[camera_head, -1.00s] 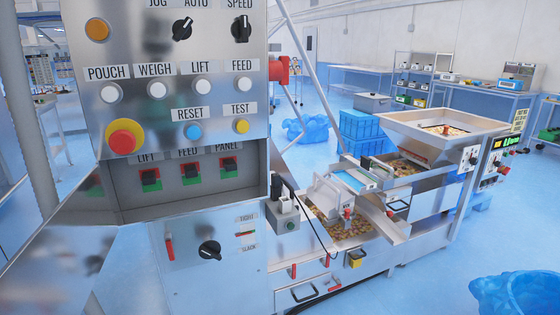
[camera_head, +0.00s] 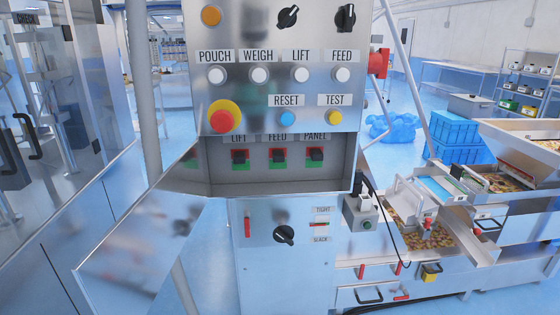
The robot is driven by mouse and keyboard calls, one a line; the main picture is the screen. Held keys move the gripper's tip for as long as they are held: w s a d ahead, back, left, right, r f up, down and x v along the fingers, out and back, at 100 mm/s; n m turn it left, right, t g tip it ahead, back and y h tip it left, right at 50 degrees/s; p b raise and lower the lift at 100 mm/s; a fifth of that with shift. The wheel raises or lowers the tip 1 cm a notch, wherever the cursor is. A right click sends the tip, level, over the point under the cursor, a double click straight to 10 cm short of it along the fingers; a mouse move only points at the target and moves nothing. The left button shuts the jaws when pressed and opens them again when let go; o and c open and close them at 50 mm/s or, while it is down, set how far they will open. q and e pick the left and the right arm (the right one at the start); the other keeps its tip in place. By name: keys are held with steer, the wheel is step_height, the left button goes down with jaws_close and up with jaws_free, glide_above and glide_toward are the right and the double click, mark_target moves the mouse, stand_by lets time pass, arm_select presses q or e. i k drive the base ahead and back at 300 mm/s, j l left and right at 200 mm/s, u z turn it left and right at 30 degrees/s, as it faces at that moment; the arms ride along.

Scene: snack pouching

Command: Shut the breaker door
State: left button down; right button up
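The breaker door (camera_head: 145,245) is a shiny metal panel that stands swung open at the lower left of the control cabinet. It is hinged near the left side of the breaker recess (camera_head: 290,188). Inside the recess are three breaker switches labelled LIFT (camera_head: 240,158), FEED (camera_head: 278,157) and PANEL (camera_head: 316,157), with red and green around their black levers. The recess is uncovered. Neither of my grippers shows in the head view.
Above the recess, the control panel (camera_head: 270,45) carries white buttons, a red emergency stop (camera_head: 224,117) and black knobs. A lower panel has a black knob (camera_head: 284,235). A weighing machine with snacks (camera_head: 425,235) stands right. A glass-doored cabinet (camera_head: 60,140) stands left.

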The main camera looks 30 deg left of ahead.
mark_target(124, 272)
steer(key=k+j, duration=0.1)
steer(key=j, duration=1.9)
steer(key=k+u, duration=0.05)
